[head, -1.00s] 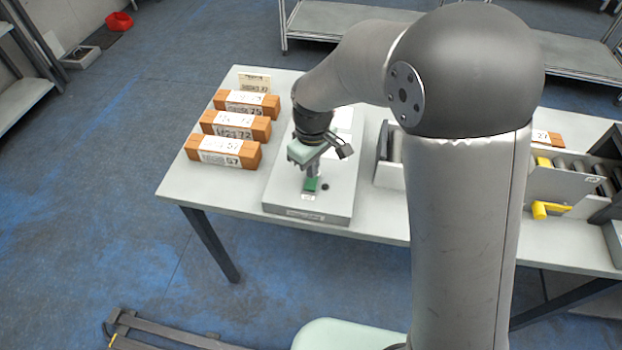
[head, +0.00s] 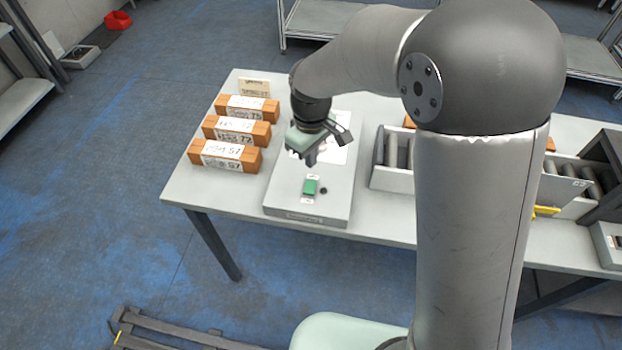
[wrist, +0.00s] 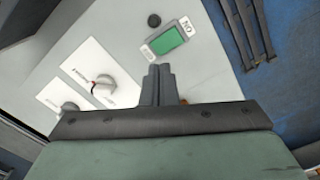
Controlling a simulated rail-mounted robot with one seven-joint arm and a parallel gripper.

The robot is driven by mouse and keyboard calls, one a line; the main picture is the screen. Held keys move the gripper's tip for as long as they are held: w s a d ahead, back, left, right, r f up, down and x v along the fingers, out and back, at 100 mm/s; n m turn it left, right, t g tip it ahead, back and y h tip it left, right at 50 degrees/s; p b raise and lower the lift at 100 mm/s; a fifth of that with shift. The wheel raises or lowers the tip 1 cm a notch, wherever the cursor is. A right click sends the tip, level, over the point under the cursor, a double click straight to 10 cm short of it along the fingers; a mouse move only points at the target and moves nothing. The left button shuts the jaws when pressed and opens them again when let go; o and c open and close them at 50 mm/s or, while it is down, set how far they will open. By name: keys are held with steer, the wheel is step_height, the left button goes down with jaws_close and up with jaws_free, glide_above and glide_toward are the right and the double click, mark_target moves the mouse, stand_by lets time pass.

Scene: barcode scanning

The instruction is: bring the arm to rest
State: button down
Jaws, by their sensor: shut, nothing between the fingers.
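My gripper (head: 309,161) hangs above the grey panel box on the table, with nothing in it. In the wrist view its fingers (wrist: 159,72) are together, apart from the panel below. The panel box (head: 284,199) carries a green rectangular button (head: 310,187), which also shows in the wrist view (wrist: 168,41). A small black round knob (head: 323,190) sits beside the button. Two dials on white plates, one of them here (wrist: 104,84), show in the wrist view. My arm hides part of the table.
Several labelled wooden blocks (head: 225,156) stand in a row left of the panel box. A bin with grey rollers (head: 392,178) stands to its right. A yellow object (head: 546,211) is farther right, partly behind my arm. The table's front edge is near the panel box.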

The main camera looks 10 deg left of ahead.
steer(key=s+d+r+m, duration=0.2)
steer(key=d+r+m, duration=0.1)
steer(key=d, duration=0.4)
steer(key=s+d+r+m, duration=0.2)
steer(key=d+r, duration=0.1)
steer(key=d, duration=0.4)
steer(key=s+d+m, duration=0.7)
steer(key=s+d, duration=0.5)
steer(key=s, duration=0.1)
steer(key=shift+s+d+r+t, duration=0.15)
steer(key=shift+s+r+t, duration=0.15)
steer(key=shift+r, duration=0.05)
